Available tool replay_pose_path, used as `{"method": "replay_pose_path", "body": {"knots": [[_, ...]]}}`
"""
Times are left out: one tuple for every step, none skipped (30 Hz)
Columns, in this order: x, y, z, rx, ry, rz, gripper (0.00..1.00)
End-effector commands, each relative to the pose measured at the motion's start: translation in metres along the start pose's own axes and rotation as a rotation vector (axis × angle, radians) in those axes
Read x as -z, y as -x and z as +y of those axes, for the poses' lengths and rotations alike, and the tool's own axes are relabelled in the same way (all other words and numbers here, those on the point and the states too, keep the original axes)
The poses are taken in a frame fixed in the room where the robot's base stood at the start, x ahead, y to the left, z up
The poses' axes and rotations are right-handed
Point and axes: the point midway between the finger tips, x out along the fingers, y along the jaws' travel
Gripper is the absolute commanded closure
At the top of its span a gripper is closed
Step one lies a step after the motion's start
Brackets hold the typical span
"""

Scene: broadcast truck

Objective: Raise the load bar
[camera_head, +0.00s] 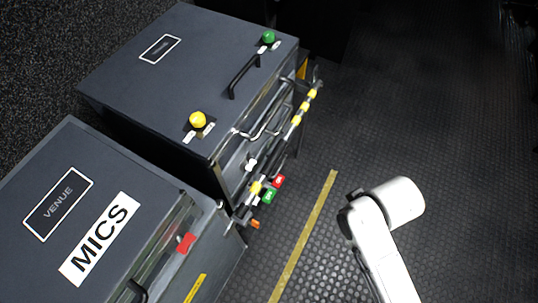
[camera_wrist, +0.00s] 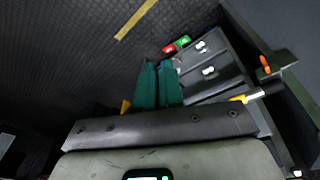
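The load bar (camera_head: 297,120) is a thin metal bar with yellow bands. It runs along the front side of the far dark case (camera_head: 190,75), slanting from upper right to lower left. In the wrist view, a pale bar end with a yellow band (camera_wrist: 252,95) shows at right; I take it to be part of the load bar. My gripper (camera_wrist: 158,66) has two teal fingers side by side, looking shut, with nothing visible between them. Its fingers point towards the floor and the case front. In the head view only my white arm shows, right of the bar; the gripper cannot be made out.
A green knob (camera_head: 268,37) and a yellow knob (camera_head: 198,120) sit on the case top. Red (camera_head: 279,181) and green (camera_head: 268,196) tags are by the bar. The MICS case (camera_head: 60,190) stands in front. Ribbed floor with a yellow strip (camera_head: 305,235) is clear.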

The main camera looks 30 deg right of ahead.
Motion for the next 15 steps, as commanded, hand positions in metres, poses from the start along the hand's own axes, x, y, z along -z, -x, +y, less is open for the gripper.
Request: {"method": "replay_pose_path", "body": {"knots": [[0.010,-0.030,0.004,-0.022,0.053,0.051,0.98],[0.018,-0.042,0.008,-0.039,0.094,0.089,1.00],[0.030,-0.058,0.013,-0.068,0.155,0.144,1.00],[0.040,-0.070,0.017,-0.094,0.204,0.186,1.00],[0.049,-0.081,0.021,-0.120,0.254,0.227,1.00],[0.061,-0.095,0.026,-0.159,0.321,0.280,1.00],[0.070,-0.104,0.030,-0.191,0.371,0.318,1.00],[0.080,-0.113,0.033,-0.224,0.420,0.357,1.00],[0.091,-0.124,0.037,-0.270,0.488,0.405,1.00],[0.100,-0.133,0.040,-0.307,0.540,0.439,1.00],[0.108,-0.140,0.043,-0.345,0.591,0.474,1.00],[0.118,-0.149,0.046,-0.399,0.658,0.517,1.00],[0.126,-0.156,0.048,-0.441,0.709,0.548,1.00],[0.133,-0.162,0.049,-0.484,0.760,0.578,1.00],[0.143,-0.170,0.051,-0.544,0.826,0.618,1.00]]}}
